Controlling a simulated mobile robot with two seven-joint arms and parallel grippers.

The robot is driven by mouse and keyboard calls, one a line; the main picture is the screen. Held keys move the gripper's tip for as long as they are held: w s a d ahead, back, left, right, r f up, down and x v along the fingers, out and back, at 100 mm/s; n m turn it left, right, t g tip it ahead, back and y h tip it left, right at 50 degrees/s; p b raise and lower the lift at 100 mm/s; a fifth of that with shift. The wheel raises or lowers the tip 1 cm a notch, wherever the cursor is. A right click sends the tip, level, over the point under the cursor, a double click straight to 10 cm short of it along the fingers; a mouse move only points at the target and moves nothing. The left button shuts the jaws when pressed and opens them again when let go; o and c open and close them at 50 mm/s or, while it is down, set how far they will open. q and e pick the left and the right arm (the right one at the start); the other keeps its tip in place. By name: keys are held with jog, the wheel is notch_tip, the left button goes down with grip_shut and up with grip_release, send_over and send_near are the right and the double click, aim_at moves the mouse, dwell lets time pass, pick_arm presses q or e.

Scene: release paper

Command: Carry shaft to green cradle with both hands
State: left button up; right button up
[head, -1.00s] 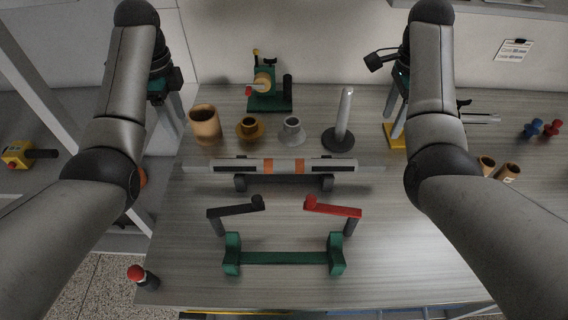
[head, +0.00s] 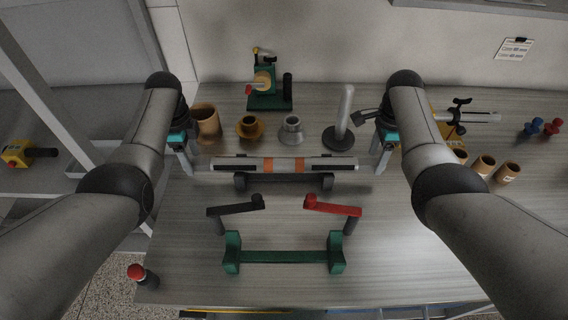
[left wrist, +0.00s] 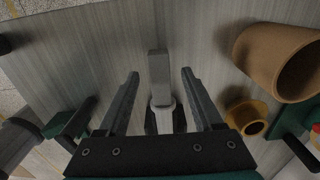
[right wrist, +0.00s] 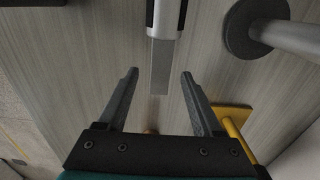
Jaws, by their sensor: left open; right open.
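The shaft (head: 284,165) is a silver bar with black sections and two orange bands, lying level on a dark cradle (head: 284,181). The green cradle (head: 284,257) stands nearer, with a black-armed clamp (head: 236,207) and a red-armed clamp (head: 333,207) behind it. My left gripper (head: 193,170) is open at the shaft's left end; the left wrist view shows the shaft end (left wrist: 159,75) between its fingers. My right gripper (head: 379,168) is open at the right end; the right wrist view shows that end (right wrist: 161,68) lying ahead between the finger lines. Finger contact is not visible.
Behind the shaft stand a tan cup (head: 205,122), a yellow flanged bushing (head: 249,127), a grey flanged part (head: 291,130) and a post on a dark disc (head: 342,125). A green fixture (head: 269,92) stands further back. Tan cylinders (head: 483,165) are at right.

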pick_arm(q)
jog(key=shift+f, duration=0.7)
pick_arm(e)
jog(key=shift+f, duration=0.75)
pick_arm(q)
grip_shut()
pick_arm(e)
grip_shut()
pick_arm(q)
jog(key=shift+w+r, duration=0.15)
jog(key=shift+r, duration=0.05)
pick_arm(e)
jog(key=shift+w+r, duration=0.15)
jog(key=shift+r, duration=0.05)
